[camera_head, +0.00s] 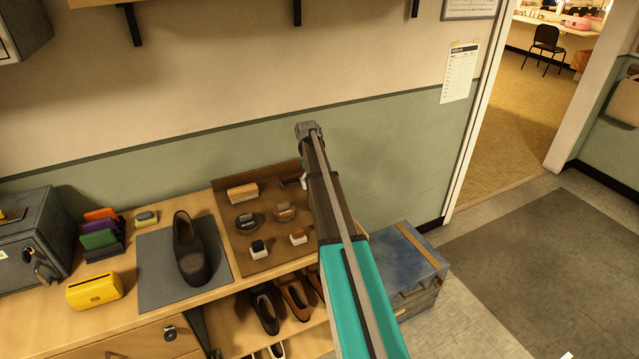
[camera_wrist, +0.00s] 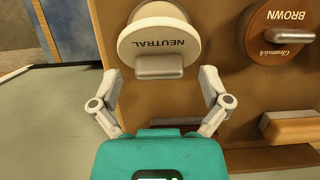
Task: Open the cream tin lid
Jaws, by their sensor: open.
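A round cream-white tin lid (camera_wrist: 135,48) marked NEUTRAL, upside down in the picture, is at the top of the wrist view. It has a grey metal grip bar (camera_wrist: 160,66) across it. It looks on. My gripper (camera_wrist: 160,82) is open and empty, its two fingers spread left and right of the bar. I cannot tell whether they touch it. In the head view my arm hides this tin and my fingers. A brown tin (camera_wrist: 284,30) marked BROWN stands to the right in the wrist view; a brown tin also shows in the head view (camera_head: 285,211).
A brown board (camera_head: 243,264) holds several brushes and another dark tin (camera_head: 248,222). A dark shoe (camera_head: 191,250) on a grey mat stands to its left. A blue chest (camera_head: 410,255) is on the right. A light brush (camera_wrist: 290,127) lies near my right finger.

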